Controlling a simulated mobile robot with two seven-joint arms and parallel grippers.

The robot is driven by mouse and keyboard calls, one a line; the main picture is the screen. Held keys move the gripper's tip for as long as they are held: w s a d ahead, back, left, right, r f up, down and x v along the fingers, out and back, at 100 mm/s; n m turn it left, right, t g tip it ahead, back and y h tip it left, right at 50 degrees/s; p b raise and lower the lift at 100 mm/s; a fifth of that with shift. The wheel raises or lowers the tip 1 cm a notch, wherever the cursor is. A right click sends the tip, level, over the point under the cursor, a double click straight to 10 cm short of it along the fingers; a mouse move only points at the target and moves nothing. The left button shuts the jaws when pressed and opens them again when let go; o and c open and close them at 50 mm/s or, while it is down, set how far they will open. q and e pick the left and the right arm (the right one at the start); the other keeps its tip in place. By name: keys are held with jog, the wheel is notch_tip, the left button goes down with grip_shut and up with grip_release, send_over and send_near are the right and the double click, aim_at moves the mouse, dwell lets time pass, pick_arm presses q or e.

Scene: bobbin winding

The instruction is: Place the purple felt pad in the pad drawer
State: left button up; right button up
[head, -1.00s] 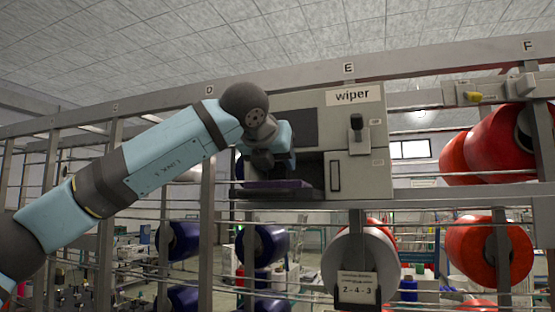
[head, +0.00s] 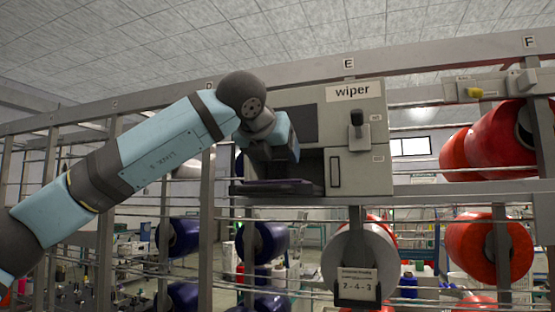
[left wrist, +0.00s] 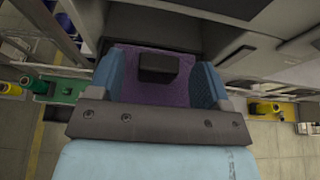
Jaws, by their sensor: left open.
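The purple felt pad (left wrist: 143,91) lies flat in the left wrist view, with a dark block (left wrist: 158,68) on its top. In the head view its thin purple edge (head: 280,187) shows at the low opening of the grey wiper unit, where the open pad drawer (head: 236,190) appears to be. My left gripper (left wrist: 160,72) is open, its blue fingers on either side of the block and apart from it. In the head view my left gripper (head: 272,165) points down over the pad and hides part of the opening. My right gripper is out of view.
The wiper housing (head: 358,130), with a black knob (head: 356,124), stands close to the right of my left gripper. Rack posts and thin rails surround it. Red spools (head: 490,250) sit at the right, blue ones (head: 180,238) below left.

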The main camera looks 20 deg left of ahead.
pick_arm(q)
jog(key=b+v, duration=0.1)
jog(key=v, duration=0.9)
jog(key=shift+s+b, duration=0.3)
jog(key=shift+b, duration=0.05)
